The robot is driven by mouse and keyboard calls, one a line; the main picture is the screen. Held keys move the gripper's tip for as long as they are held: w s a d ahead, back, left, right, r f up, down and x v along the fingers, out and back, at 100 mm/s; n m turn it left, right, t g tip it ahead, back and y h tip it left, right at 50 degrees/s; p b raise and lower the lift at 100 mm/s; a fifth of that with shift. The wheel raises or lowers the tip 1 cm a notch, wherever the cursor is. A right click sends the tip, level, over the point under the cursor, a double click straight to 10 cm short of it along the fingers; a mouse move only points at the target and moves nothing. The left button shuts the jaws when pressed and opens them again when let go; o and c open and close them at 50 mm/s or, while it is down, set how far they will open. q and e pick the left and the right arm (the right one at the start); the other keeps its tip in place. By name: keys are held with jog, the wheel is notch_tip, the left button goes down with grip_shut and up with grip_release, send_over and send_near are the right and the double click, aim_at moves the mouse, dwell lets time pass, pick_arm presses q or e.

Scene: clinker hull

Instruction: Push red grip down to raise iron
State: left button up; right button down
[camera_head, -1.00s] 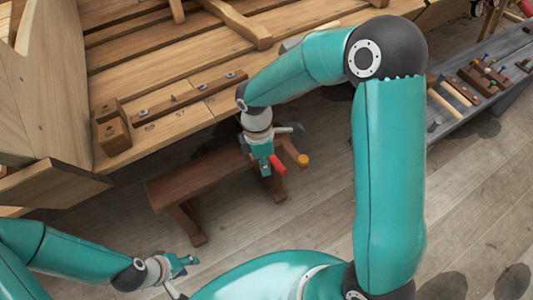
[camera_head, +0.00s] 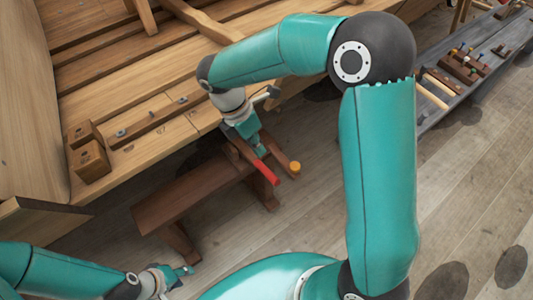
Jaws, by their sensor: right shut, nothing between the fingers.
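The red grip (camera_head: 265,172) is a short red handle, tilted, just above the right end of a low wooden bench. My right gripper (camera_head: 252,148) is shut and empty at the upper end of the red grip. I cannot tell whether it touches the grip. An orange-capped wooden bar (camera_head: 295,167) lies close to the right of the grip. The iron cannot be made out. My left gripper (camera_head: 182,271) is low at the left, well away from the grip. Its fingers are too small to read.
The wooden clinker hull (camera_head: 150,55) fills the upper left, with two wooden blocks (camera_head: 90,160) on its edge. The low bench (camera_head: 190,200) stands on the plank floor. A grey tool bench (camera_head: 440,115) is at the right. Open floor (camera_head: 470,210) lies in front.

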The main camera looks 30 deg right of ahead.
aim_at(276, 180)
jog(key=b+x, duration=0.2)
jog(key=x, duration=1.1)
jog(key=shift+s, duration=0.15)
